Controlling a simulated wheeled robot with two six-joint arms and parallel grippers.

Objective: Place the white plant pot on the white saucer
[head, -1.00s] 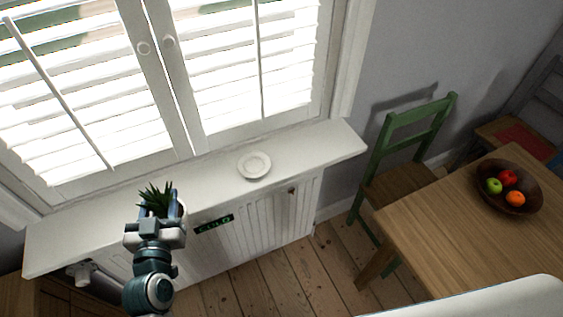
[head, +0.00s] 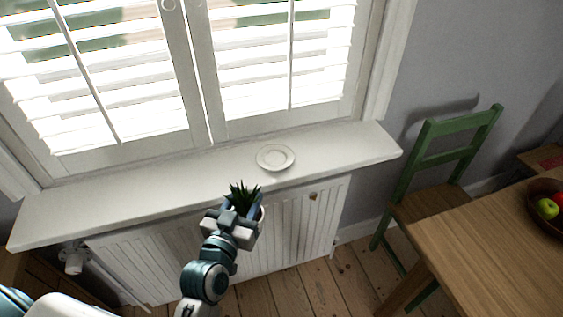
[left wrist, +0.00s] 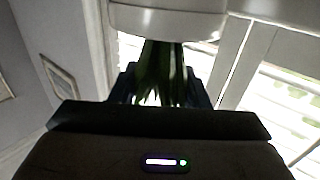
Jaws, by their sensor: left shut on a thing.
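The white saucer (head: 276,158) lies empty on the white windowsill, right of its middle. My left gripper (head: 242,206) is shut on the white plant pot (head: 261,213), just in front of the sill's front edge. Spiky green leaves (head: 242,192) stick up between the fingers, and the gripper hides most of the pot in the head view. The saucer is behind and to the right of the pot, apart from it. In the left wrist view the pot's pale side (left wrist: 165,20) is at the top, with the leaves below it between the dark fingers. My right gripper is not in view.
The windowsill (head: 120,200) is otherwise bare, under a shuttered window. A white radiator (head: 300,225) is below it. A green chair (head: 455,158) and a wooden table (head: 490,250) with a fruit bowl (head: 540,190) stand at the right.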

